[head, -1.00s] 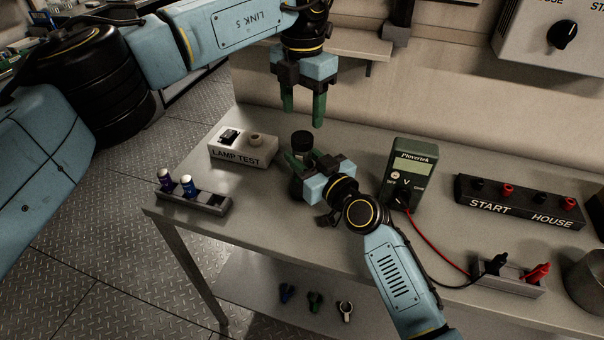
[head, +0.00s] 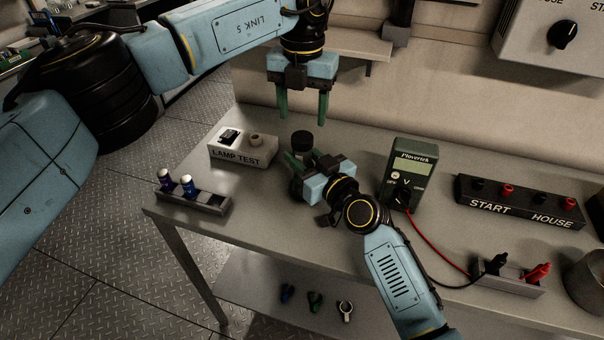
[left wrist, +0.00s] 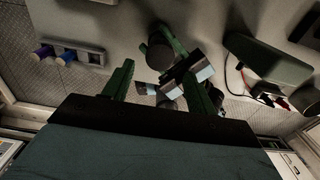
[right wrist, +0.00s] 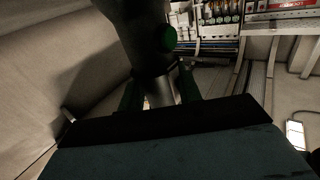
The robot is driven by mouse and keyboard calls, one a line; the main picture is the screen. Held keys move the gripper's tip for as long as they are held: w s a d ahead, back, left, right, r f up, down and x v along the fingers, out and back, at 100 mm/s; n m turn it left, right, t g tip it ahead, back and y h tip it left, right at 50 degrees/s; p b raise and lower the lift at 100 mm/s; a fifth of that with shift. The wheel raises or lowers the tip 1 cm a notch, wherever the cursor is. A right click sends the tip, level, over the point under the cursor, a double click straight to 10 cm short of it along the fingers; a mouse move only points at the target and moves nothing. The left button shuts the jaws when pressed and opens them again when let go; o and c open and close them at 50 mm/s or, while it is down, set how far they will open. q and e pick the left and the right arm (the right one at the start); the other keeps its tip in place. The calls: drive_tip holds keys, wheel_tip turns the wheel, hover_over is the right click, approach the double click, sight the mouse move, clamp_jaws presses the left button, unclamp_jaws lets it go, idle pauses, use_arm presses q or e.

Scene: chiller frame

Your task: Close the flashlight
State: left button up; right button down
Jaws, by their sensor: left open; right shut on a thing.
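In the right wrist view the flashlight (right wrist: 140,30) is large and dark with a round green button, and a silvery section shows between the fingers. My right gripper (head: 302,160) is shut on the flashlight, hiding part of its body. My left gripper (head: 302,118) is open and empty, fingers pointing down, above the flashlight top. The flashlight also shows in the left wrist view (left wrist: 158,50). Whether a separate cap is seated cannot be told.
A multimeter (head: 410,166) with leads stands right of my right gripper, with a start/house terminal block (head: 520,205) beyond. A shelf (head: 355,44) is on the wall.

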sight(302, 137)
use_arm(q)
wheel_tip(302, 137, down, 6)
drive_tip(key=shift+r, duration=0.1)
use_arm(e)
drive_tip(key=shift+f, duration=0.1)
use_arm(q)
drive_tip(key=c, duration=1)
drive_tip(key=o, duration=1.2)
wheel_tip(302, 137, up, 12)
drive_tip(key=shift+r, duration=0.1)
use_arm(e)
drive_tip(key=c, duration=0.9)
unclamp_jaws()
